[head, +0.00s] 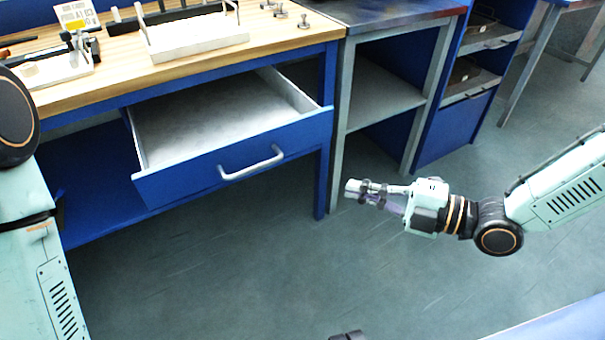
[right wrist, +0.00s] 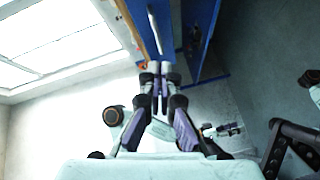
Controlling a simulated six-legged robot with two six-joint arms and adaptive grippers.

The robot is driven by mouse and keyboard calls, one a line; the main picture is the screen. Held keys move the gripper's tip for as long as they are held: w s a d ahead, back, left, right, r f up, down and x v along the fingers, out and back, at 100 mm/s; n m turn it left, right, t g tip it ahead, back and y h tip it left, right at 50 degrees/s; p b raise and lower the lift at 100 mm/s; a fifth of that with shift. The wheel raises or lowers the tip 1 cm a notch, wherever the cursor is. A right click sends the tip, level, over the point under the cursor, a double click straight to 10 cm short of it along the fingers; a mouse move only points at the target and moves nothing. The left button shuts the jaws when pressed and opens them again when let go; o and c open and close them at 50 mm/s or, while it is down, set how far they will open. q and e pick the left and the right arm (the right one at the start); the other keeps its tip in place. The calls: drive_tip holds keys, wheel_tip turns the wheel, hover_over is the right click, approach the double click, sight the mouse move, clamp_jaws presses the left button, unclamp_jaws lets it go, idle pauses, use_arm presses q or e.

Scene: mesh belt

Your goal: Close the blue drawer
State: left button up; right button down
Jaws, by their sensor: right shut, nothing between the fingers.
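The blue drawer (head: 235,160) sticks out well open from under the wooden-topped workbench, its grey inside empty. A silver bar handle (head: 252,163) is on its front. My right gripper (head: 352,188) is shut and empty, to the right of the drawer front and apart from it, pointing left. In the right wrist view its closed fingers (right wrist: 160,68) show below a blue panel with a pale bar, which looks like the drawer front. My left arm shows at the left edge of the head view; I cannot make out its gripper.
The workbench top (head: 290,45) holds a white tray (head: 195,35) and small metal parts. An open grey-framed shelf unit (head: 385,95) stands right of the drawer, with a blue cabinet (head: 460,120) beyond. The floor before the drawer (head: 240,260) is clear.

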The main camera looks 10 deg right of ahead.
drive_tip(key=n, duration=0.2)
drive_tip(key=b, duration=0.6)
approach(281, 160)
drive_tip(key=shift+a, duration=2)
drive_tip(key=w, duration=0.1)
drive_tip(key=w+b, duration=0.1)
drive_tip(key=w+a, duration=0.1)
drive_tip(key=shift+w+f+n+y+b, duration=0.3)
drive_tip(key=shift+w+f+y+b, duration=0.05)
drive_tip(key=shift+y, duration=0.05)
drive_tip(key=shift+w, duration=0.2)
